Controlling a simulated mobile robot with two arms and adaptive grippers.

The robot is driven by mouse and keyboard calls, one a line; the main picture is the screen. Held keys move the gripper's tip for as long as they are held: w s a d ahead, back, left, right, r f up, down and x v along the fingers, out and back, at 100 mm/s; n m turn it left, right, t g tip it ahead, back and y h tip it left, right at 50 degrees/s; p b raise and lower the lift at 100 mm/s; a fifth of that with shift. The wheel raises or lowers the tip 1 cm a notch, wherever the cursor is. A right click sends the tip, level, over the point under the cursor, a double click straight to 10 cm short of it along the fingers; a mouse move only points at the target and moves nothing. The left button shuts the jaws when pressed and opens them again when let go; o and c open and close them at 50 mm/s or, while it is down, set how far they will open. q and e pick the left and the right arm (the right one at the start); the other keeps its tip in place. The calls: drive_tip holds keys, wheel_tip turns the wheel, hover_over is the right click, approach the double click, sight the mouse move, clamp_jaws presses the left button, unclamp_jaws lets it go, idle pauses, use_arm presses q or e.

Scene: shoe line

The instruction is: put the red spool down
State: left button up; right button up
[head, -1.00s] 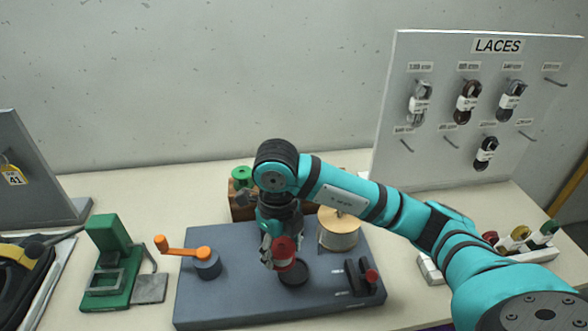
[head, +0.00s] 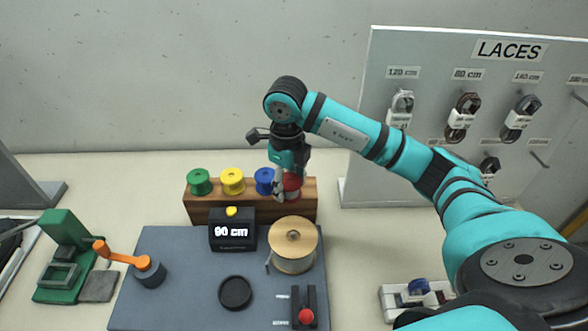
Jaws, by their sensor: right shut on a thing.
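The red spool (head: 293,184) is at the right end of the wooden rack (head: 217,212), in the jaws of my right gripper (head: 284,187). The gripper points down and is shut on the spool. The spool is partly hidden by the fingers, and I cannot tell whether it touches the rack. A blue spool (head: 264,181) stands just left of it, with a yellow spool (head: 233,181) and a green spool (head: 199,182) further left on the rack. My left gripper is not in view.
In front of the rack are a black display box (head: 232,236) reading 90 cm, a large cord reel (head: 293,246), an empty round dish (head: 235,292) and an orange crank (head: 122,256) on a grey base (head: 185,290). The laces board (head: 356,140) stands right.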

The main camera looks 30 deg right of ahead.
sight(298, 176)
drive_tip(key=w+d, duration=0.1)
drive_tip(key=w+d+p, duration=0.1)
drive_tip(key=d, duration=0.1)
drive_tip(key=w+d, duration=0.1)
drive_tip(key=d, duration=0.1)
drive_tip(key=shift+w+f+p, duration=0.2)
drive_tip(key=shift+p, duration=0.1)
drive_tip(key=shift+w+d+f, duration=0.2)
drive_tip(key=shift+w+d, duration=0.1)
wheel_tip(298, 176, down, 3)
drive_tip(key=shift+p, duration=1.1)
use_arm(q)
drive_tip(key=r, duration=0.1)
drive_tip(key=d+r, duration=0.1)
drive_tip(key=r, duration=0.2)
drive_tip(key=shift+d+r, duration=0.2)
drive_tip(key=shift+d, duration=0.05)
use_arm(e)
drive_tip(key=shift+f, duration=0.2)
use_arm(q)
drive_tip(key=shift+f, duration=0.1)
use_arm(e)
drive_tip(key=shift+f, duration=0.1)
drive_tip(key=o, duration=0.8)
drive_tip(key=shift+f+b, duration=0.1)
drive_tip(key=shift+b, duration=0.2)
drive_tip(key=o, duration=0.5)
drive_tip(key=shift+c, duration=0.2)
